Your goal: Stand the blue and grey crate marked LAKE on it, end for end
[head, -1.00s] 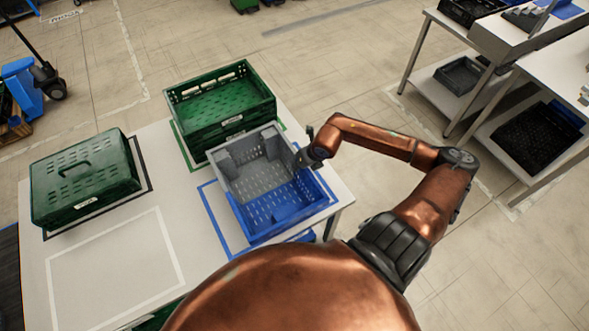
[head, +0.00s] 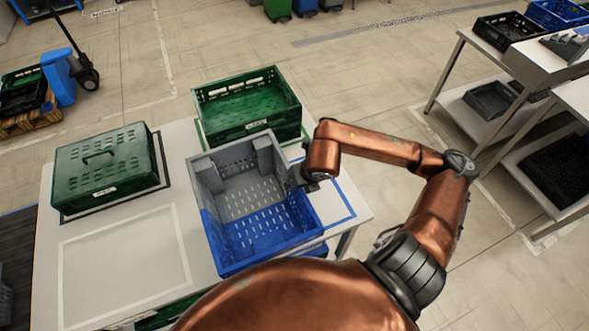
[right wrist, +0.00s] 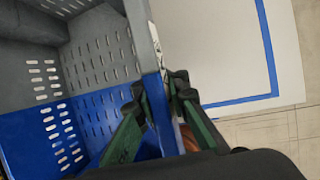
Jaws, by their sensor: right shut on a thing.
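The blue and grey crate (head: 217,236) is open-topped, with a grey far half and a blue near half. It looks empty and hangs over the near right of the table, seemingly raised. My right gripper (head: 303,178) is shut on its right wall. In the right wrist view, the fingers (right wrist: 165,95) pinch the wall (right wrist: 148,50) near where grey meets blue. The open green crate (head: 248,124) stands just behind it, with a small white label on its near side. I cannot read LAKE on any label. My left gripper is out of view.
A lidded green crate (head: 105,172) stands at the table's left. The white outline (head: 65,275) in front of it encloses bare table. A blue outline (head: 345,197) shows bare table right of the held crate. Side tables (head: 455,100) with crates stand at right.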

